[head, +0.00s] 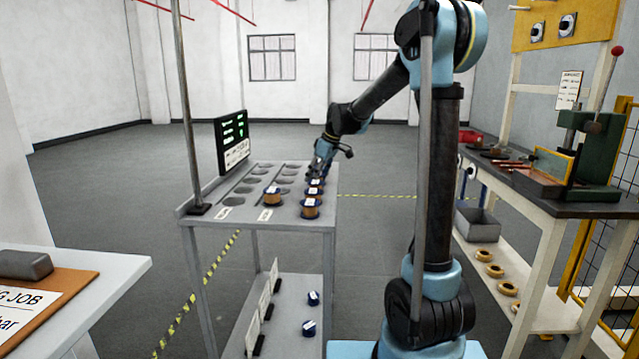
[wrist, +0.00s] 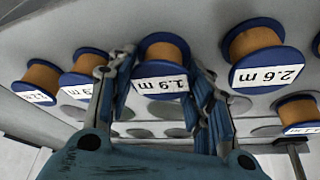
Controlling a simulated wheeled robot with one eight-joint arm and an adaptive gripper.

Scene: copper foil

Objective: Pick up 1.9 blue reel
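The 1.9 m reel (wrist: 163,49) has blue flanges, copper-coloured winding and a white label that reads upside down in the wrist view. It sits in the row of reels on the grey rack. My gripper (wrist: 166,82) has one finger on each side of this reel. The fingers stand apart, close to its flanges; I cannot tell if they touch it. In the head view my gripper (head: 317,172) is low over the right-hand row of reels and partly hides them, so the 1.9 m reel cannot be singled out there.
Beside it stand a 2.6 m reel (wrist: 256,40) on the right and another reel (wrist: 86,66) on the left, close to my fingers. The rack (head: 228,197) has empty round recesses to the left. A dark screen (head: 232,140) and a workbench (head: 560,207) flank it.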

